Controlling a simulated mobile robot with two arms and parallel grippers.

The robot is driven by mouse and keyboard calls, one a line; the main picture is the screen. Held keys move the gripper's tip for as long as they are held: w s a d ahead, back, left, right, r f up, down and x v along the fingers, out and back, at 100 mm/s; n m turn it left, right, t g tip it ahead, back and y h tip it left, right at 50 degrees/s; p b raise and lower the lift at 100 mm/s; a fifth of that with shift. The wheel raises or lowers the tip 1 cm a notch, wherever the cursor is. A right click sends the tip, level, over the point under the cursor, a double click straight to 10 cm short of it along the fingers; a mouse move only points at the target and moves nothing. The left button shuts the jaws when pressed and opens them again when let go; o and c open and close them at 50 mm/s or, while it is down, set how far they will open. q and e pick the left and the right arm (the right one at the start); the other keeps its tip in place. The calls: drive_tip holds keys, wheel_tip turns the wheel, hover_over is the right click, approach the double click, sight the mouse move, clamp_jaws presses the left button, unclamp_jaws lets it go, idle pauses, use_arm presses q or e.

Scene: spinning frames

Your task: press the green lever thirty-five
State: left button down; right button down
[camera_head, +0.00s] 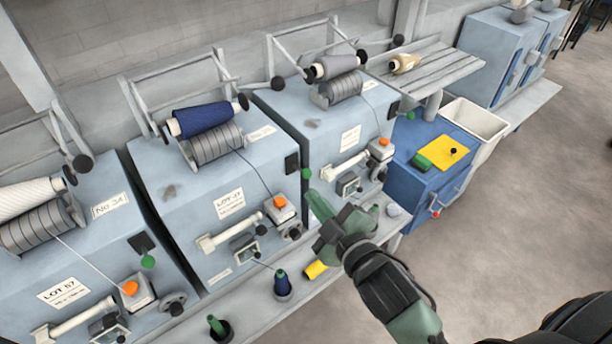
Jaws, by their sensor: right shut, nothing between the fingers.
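The green lever knob (306,173) sits at the right front edge of the middle machine (180,180), below a small black box. That machine stands right of the one labelled No 34, and its own number plate (262,133) is too small to read surely. My right gripper (313,195) comes in from the lower right, its green fingers shut and empty. Its tips point up at the knob and lie just below it; I cannot tell if they touch. My left gripper is not in view.
Similar green knobs show on the left machine (148,261) and the right machine (410,115). Orange buttons and white rollers stick out from the fronts. Cones (283,283) stand on the ledge below. A blue cabinet (430,165) and white bin (475,120) stand right. Floor at right is clear.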

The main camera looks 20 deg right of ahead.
drive_tip(key=p, duration=0.3)
hover_over(306, 178)
drive_tip(key=s+a, duration=0.3)
drive_tip(key=f, duration=0.1)
drive_tip(key=d+f, duration=0.1)
drive_tip(key=w+d+f, duration=0.1)
drive_tip(key=f, duration=0.1)
drive_tip(key=shift+d+f, duration=0.15)
